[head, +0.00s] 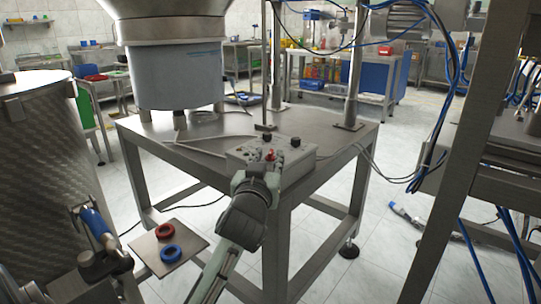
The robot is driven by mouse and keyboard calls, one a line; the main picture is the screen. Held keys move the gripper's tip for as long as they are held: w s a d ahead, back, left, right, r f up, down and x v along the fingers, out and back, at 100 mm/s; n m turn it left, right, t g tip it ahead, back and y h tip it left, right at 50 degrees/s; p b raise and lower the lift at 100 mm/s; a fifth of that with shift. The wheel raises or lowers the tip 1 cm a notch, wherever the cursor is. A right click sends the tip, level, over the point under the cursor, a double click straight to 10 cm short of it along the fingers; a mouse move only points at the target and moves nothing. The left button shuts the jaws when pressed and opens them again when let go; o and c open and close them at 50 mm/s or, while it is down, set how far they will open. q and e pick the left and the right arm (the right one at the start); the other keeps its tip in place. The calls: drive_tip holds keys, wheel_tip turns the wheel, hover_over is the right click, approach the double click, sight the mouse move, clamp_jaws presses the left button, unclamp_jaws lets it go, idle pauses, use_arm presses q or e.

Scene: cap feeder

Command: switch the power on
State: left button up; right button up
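A grey control box (298,172) sits at the front corner of the metal table. Black knobs (295,142) and a small red part (271,154) show on its top. My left gripper (268,168) reaches up from the bottom of the head view to the front of the box, with its tips close to the red part. I cannot tell whether the tips touch it, or whether the fingers are open or shut. The gripper hides part of the box's front and top. My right gripper is not in view.
The metal table (340,133) carries a large cylindrical feeder (180,75) and upright posts. A small plate (146,248) with a red ring (165,230) and a blue ring (171,253) is at lower left. A steel drum (45,150) stands left. A frame with blue cables (455,160) stands right.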

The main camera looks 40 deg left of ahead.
use_arm(q)
drive_tip(key=shift+x, duration=0.8)
clamp_jaws()
